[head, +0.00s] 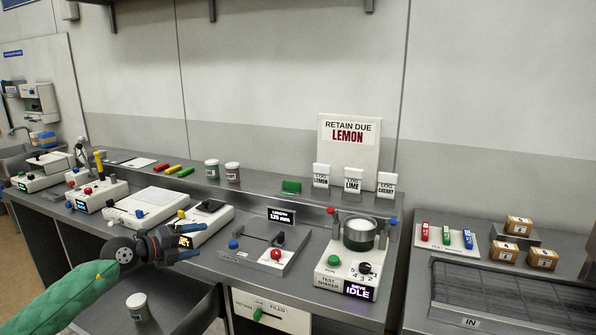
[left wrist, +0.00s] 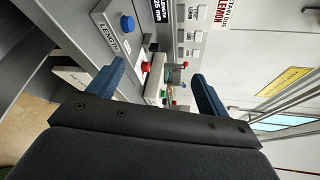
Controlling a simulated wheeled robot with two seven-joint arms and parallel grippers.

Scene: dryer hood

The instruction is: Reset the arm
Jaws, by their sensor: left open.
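My left arm, in a green sleeve, comes in from the lower left of the head view. Its gripper (head: 188,242) is open and empty, above the front part of the bench. In the left wrist view the two blue fingers of the left gripper (left wrist: 158,90) stand wide apart with nothing between them. Beyond them are the length station (left wrist: 120,30) and its red knob, turned sideways in that view. My right gripper is in neither view.
The length station (head: 265,250) and a test shaker (head: 345,265) with a metal pot (head: 359,234) stand right of the gripper. White devices (head: 148,206) stand left of it. A lidded jar (head: 138,307) stands lower, below the arm. Space above the bench is open.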

